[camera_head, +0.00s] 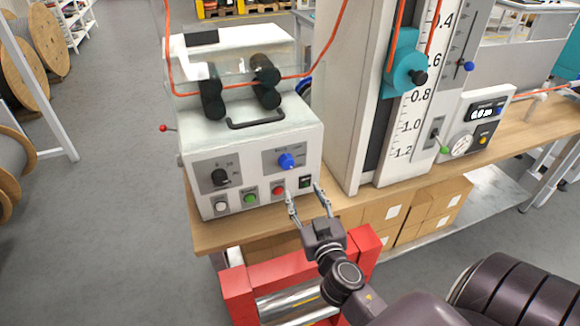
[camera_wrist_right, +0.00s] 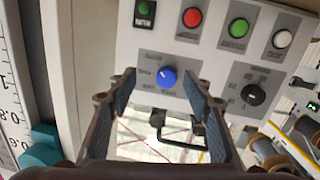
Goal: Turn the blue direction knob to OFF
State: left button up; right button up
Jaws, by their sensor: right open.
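The blue direction knob (camera_head: 287,161) is on a grey plate on the front panel of the white machine (camera_head: 250,140). In the right wrist view the knob (camera_wrist_right: 166,77) lies between my fingertips in the picture, with a pale mark on its face. Its labels are too small to read. My right gripper (camera_head: 306,191) is open and empty in front of the panel, below the knob in the head view. Its two fingers (camera_wrist_right: 160,80) frame the knob in the wrist view, apart from it as far as I can tell. My left gripper is not in view.
A black knob (camera_head: 220,177) is left of the blue one. White, green (camera_head: 250,196) and red (camera_head: 278,190) buttons and a dark switch (camera_head: 305,182) sit below. A black handle (camera_head: 256,123) is above. A tall scale column (camera_head: 345,100) stands to the right.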

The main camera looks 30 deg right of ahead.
aim_at(288, 165)
jog(key=shift+n+t+y, duration=0.4)
jog(key=shift+t, duration=0.3)
jog(key=w+r, duration=0.1)
jog(key=w, duration=0.1)
jog(key=w+p, duration=0.1)
jog(key=w, duration=0.2)
jog(key=w+d+r+p, duration=0.1)
jog(key=w, duration=0.1)
jog(key=shift+w+r, duration=0.25)
jog(key=shift+r, duration=0.1)
jog(key=shift+w+d+f+p, duration=0.1)
jog(key=shift+w+p, duration=0.2)
jog(key=shift+w, duration=0.3)
jog(key=shift+c, duration=0.4)
jog(key=c, duration=1.1)
